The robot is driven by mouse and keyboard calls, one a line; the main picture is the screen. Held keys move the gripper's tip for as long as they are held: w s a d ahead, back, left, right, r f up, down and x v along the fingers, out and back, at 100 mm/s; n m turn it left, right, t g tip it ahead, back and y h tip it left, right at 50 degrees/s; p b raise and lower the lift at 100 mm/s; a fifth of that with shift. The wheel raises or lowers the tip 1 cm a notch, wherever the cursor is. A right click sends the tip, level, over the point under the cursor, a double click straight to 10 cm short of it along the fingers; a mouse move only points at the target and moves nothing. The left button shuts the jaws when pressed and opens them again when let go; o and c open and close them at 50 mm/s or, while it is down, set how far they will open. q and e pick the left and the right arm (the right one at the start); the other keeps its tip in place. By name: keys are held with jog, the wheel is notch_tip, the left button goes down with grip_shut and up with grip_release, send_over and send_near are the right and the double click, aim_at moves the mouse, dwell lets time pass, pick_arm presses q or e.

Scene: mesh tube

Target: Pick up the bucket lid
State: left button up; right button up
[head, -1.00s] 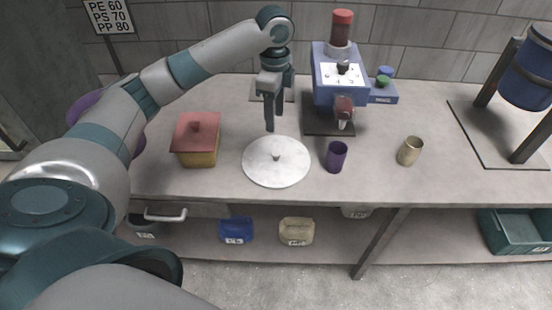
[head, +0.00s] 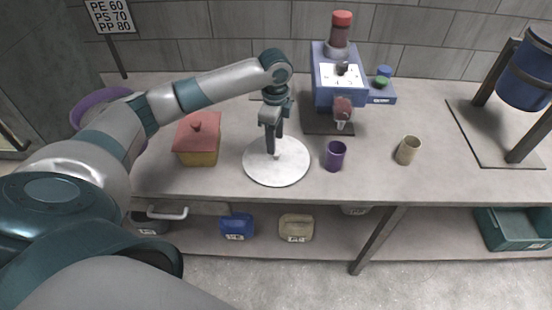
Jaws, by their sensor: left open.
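The bucket lid (head: 286,172) is a round, pale grey-white disc with a small knob at its middle. It lies flat on the bench near the front edge. My left gripper (head: 274,152) points down over the lid's middle, with its fingertips at the knob, which they mostly hide. The gripper is open; I cannot tell whether the fingers touch the knob. My right gripper is not in view.
A yellow box with a red lid (head: 198,140) stands left of the bucket lid. A purple cup (head: 334,156) and a tan cup (head: 408,150) stand to its right. A blue machine (head: 325,85) is behind. A purple bucket (head: 92,104) is at far left, partly behind my arm.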

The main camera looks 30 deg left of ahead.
aim_at(276, 156)
pick_arm(q)
jog(key=shift+f+p, duration=0.4)
jog(key=shift+f, duration=0.15)
notch_tip(276, 156, down, 3)
jog(key=shift+f+p, duration=0.1)
jog(key=shift+p, duration=0.55)
jog(key=shift+w+a+f, duration=0.1)
jog(key=shift+f, duration=0.35)
grip_shut()
